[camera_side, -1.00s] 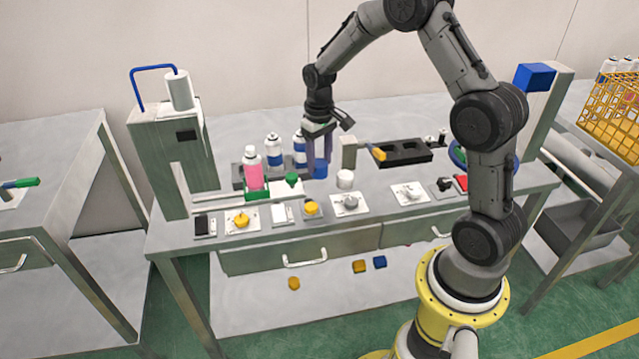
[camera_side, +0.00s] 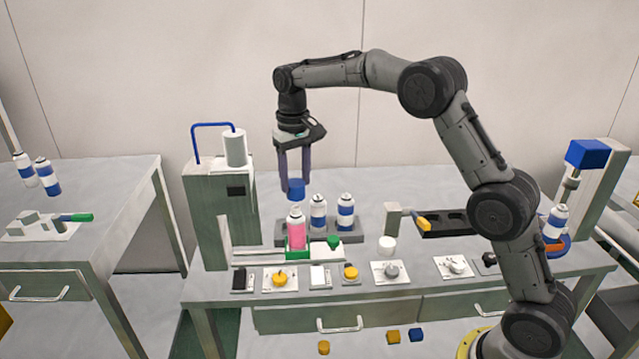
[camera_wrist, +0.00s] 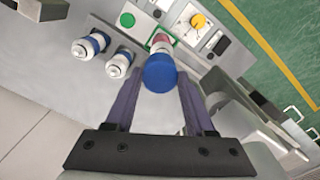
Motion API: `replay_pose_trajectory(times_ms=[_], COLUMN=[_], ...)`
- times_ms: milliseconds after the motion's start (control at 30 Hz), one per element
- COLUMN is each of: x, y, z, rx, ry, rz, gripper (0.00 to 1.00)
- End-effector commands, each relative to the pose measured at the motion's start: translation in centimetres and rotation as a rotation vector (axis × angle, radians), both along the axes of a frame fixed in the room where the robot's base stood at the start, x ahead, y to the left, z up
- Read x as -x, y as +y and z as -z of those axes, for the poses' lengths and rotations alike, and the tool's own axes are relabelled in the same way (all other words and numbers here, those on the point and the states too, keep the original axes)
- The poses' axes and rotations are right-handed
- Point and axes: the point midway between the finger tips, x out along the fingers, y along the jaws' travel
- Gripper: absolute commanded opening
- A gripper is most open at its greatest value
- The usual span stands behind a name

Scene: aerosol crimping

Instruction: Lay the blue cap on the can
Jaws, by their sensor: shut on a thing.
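The blue cap (camera_side: 296,188) is held between the two fingers of my gripper (camera_side: 295,186), above the pink can (camera_side: 296,235). In the wrist view the blue cap (camera_wrist: 160,74) sits between the fingertips and covers part of the pink can (camera_wrist: 160,42). The can stands upright in a green holder (camera_side: 298,252) on the bench. In the side view a small gap seems to separate the cap from the can's white top; the exact alignment cannot be told.
Two white-and-blue cans (camera_side: 318,212) stand in a grey rack (camera_side: 283,232) just right of and behind the pink can. A tall grey machine (camera_side: 220,210) stands at left. A white cup-like piece (camera_side: 387,245) and a black tray (camera_side: 445,222) are at right.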

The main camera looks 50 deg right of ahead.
Motion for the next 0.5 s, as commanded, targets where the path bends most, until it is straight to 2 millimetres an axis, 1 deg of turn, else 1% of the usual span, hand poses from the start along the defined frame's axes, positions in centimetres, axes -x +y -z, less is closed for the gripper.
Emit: replay_pose_trajectory(times_ms=[100,267,500], x=[0.0,0.0,0.0], y=[0.5,0.4,0.4], z=[0.4,1.2,2.9], rx=[0.000,-0.001,0.000], ry=[0.001,0.002,0.000], rz=[-0.009,-0.009,-0.009], gripper=[0.32,0.32,0.32])
